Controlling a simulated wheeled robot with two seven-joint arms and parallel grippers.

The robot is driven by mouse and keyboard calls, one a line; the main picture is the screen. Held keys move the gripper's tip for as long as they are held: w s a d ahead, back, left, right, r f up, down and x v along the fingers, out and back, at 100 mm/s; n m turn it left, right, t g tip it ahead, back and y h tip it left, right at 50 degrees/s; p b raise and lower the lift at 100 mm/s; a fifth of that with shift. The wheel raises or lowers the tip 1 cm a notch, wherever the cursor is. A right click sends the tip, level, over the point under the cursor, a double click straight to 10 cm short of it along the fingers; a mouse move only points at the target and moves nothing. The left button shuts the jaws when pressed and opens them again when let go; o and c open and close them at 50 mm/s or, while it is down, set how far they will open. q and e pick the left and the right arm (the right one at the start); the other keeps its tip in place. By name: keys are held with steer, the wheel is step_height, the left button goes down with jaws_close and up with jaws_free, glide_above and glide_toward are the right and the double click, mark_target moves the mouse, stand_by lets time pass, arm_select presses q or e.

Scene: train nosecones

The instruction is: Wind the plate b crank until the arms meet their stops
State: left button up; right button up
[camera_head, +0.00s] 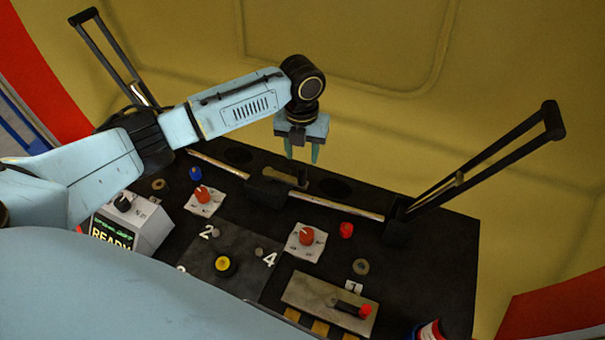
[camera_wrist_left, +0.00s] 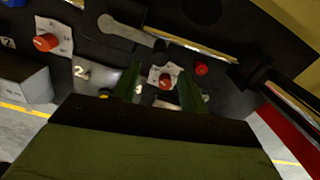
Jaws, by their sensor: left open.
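A grey crank-like piece (camera_head: 268,190) sits at the middle of the black console, between two metal rods, with a short dark post (camera_head: 302,178) at its right end. In the left wrist view it is a flat grey bar (camera_wrist_left: 122,30) with a dark end. I cannot read a plate letter on it. A black arm (camera_head: 480,170) slants up on the right, and another (camera_head: 112,60) stands at the far left. My left gripper (camera_head: 301,153) is open and empty above the crank's post, fingers down, apart from it. The fingers also show in the left wrist view (camera_wrist_left: 160,92). My right gripper is out of view.
Red knobs on white plates (camera_head: 306,237) (camera_head: 203,195), a red button (camera_head: 346,230), a yellow button (camera_head: 223,264) and a metal plate with a red-tipped lever (camera_head: 330,303) crowd the console. A box (camera_head: 130,225) reads READY. A yellow wall (camera_head: 400,110) stands behind.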

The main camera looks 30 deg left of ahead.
mark_target(302, 167)
arm_select(q)
step_height(302, 167, down, 8)
steer(key=shift+r+b, duration=0.15)
steer(key=shift+b, duration=0.5)
steer(key=shift+f, duration=0.35)
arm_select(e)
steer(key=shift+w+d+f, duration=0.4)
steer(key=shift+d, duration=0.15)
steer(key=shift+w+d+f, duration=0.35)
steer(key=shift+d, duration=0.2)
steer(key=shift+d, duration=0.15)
